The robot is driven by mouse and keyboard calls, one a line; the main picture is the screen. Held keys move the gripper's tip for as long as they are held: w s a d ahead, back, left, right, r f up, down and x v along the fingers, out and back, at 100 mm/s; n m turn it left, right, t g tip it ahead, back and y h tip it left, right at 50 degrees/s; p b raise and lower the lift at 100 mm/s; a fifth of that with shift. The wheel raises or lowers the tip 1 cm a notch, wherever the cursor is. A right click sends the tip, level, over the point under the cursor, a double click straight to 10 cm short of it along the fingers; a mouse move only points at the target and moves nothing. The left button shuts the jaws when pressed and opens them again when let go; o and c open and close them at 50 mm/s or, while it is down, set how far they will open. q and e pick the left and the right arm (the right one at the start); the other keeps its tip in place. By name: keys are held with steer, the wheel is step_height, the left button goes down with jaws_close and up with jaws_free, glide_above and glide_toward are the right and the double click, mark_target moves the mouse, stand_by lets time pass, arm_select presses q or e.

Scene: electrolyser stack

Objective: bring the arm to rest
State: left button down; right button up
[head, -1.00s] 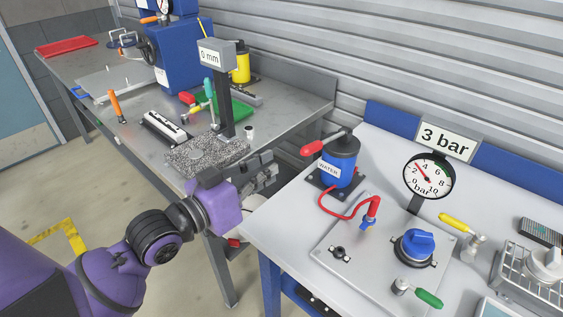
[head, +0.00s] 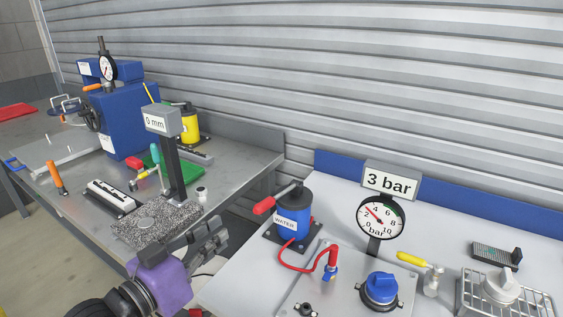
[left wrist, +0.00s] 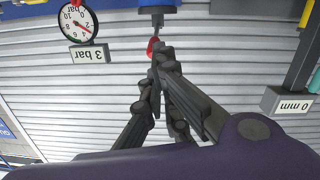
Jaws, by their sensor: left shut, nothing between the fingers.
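My left arm comes in from the bottom left of the head view, with a purple wrist (head: 163,284). My left gripper (head: 218,236) is shut and empty. It is in front of the gap between the two benches, to the right of the speckled stone plate (head: 150,224) and left of the blue WATER pump (head: 292,215). In the left wrist view the dark fingers of the left gripper (left wrist: 157,62) are together, with the red pump handle tip (left wrist: 153,46) behind them in the picture. My right gripper is not in view.
The white bench on the right holds a 3 bar gauge (head: 381,218), a blue knob (head: 381,287), a yellow-handled valve (head: 413,259) and a wire basket (head: 510,298). The steel bench on the left holds a 0 mm display (head: 160,120) and a blue press (head: 130,118). A ribbed wall (head: 380,80) stands behind.

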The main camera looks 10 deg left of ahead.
arm_select(q)
steer(key=s+a+f+n+g+y, duration=0.1)
steer(key=s+f+y, duration=0.15)
steer(key=f, duration=0.55)
steer(key=s+a+f+n+g+y+p, duration=0.1)
steer(key=s+f, duration=0.3)
steer(key=f, duration=0.3)
steer(key=s+a+f+g+y, duration=0.1)
steer(key=s+f, duration=0.2)
steer(key=f, duration=0.5)
steer(key=s+d+f+g, duration=0.2)
steer(key=s+f, duration=0.6)
steer(key=s+d+f+g+y+p, duration=0.1)
steer(key=s+d+f+g, duration=0.1)
steer(key=s+f, duration=0.5)
steer(key=shift+s+d+f, duration=0.35)
steer(key=shift+s, duration=0.5)
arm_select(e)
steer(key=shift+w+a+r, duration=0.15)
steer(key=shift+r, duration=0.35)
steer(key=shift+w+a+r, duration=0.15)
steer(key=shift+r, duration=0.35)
arm_select(q)
steer(key=shift+y, duration=0.25)
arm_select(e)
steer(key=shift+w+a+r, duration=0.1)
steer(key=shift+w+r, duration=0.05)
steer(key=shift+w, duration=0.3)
